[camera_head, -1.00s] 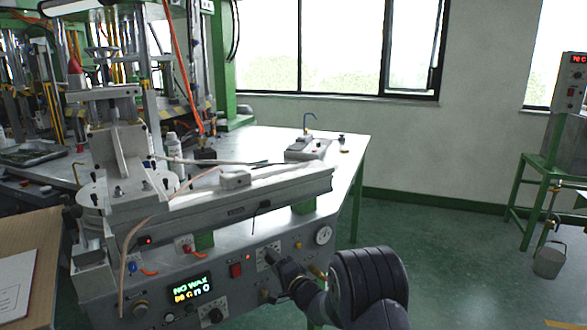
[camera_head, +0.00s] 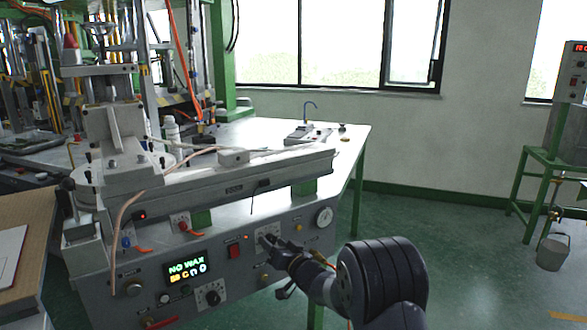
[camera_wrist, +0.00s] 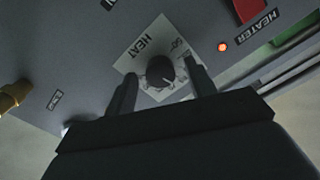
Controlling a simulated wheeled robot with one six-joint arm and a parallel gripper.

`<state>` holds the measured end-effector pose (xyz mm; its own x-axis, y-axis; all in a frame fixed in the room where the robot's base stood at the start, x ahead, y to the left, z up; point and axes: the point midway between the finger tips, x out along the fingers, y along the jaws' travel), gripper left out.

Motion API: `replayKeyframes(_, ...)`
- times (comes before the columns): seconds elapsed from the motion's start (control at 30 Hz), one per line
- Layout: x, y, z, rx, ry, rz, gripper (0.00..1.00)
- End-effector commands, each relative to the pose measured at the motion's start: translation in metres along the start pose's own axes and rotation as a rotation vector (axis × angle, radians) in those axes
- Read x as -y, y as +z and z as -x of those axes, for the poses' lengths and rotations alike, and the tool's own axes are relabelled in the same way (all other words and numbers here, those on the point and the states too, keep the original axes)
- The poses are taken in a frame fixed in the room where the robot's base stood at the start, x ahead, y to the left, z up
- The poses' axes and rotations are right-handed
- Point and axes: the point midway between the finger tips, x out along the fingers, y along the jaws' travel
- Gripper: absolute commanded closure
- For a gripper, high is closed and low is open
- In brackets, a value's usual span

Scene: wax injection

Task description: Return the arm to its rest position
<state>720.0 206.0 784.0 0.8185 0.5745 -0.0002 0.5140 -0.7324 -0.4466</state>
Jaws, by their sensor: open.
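My gripper (camera_head: 267,242) is in front of the machine's grey control panel (camera_head: 150,290), at the heat knob. In the wrist view my gripper (camera_wrist: 160,78) has its two dark fingers apart, one on each side of the black heat knob (camera_wrist: 160,70). The knob sits on a white dial plate marked HEAT. No object is held. I cannot tell whether a finger touches the knob. My dark arm reaches in from the lower right of the head view.
The panel has a lit display reading NO WAX (camera_head: 186,268), a red switch (camera_head: 234,251) and a gauge (camera_head: 324,216). A white beam (camera_head: 260,180) runs above it. Open green floor (camera_head: 470,260) lies to the right, with a bucket (camera_head: 553,252) beyond.

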Motion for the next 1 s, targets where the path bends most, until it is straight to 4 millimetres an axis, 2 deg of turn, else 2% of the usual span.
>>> replayKeyframes(0.5, -0.0022, 0.0034, 0.0001, -0.002, 0.0, 0.406, 0.48)
replayKeyframes(0.7, -0.0016, 0.0018, -0.0001, -0.001, 0.001, 0.495, 0.48)
replayKeyframes(1.0, -0.0002, -0.0005, 0.0, -0.001, 0.0, 0.532, 0.48)
